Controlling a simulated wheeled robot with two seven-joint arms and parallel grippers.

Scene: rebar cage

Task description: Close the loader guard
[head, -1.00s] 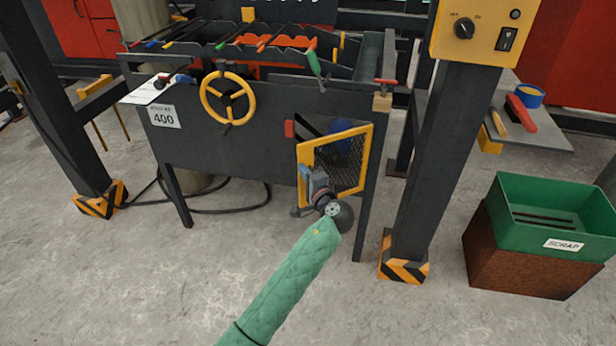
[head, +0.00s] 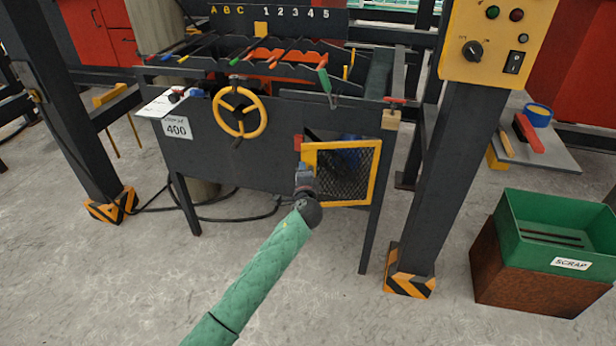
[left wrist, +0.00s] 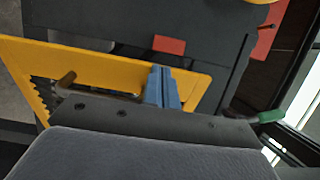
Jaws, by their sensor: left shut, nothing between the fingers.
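The loader guard (head: 343,203) is a yellow-framed mesh door low on the right front of the dark machine. In the head view it looks nearly in line with the front panel; I cannot tell whether it is fully flush. My left gripper (head: 305,169) is at the guard's left edge, below a red block (head: 298,143) on the panel. In the left wrist view, the shut blue fingers (left wrist: 163,84) lie against or just over the yellow frame (left wrist: 75,62), and the red block (left wrist: 169,45) is beyond them. The fingers hold nothing. My right gripper is out of view.
A yellow handwheel (head: 239,112) is up and left of the guard. A dark post (head: 434,175) with a striped foot stands to its right. A green scrap bin (head: 535,256) is farther right. The floor in front is mostly clear.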

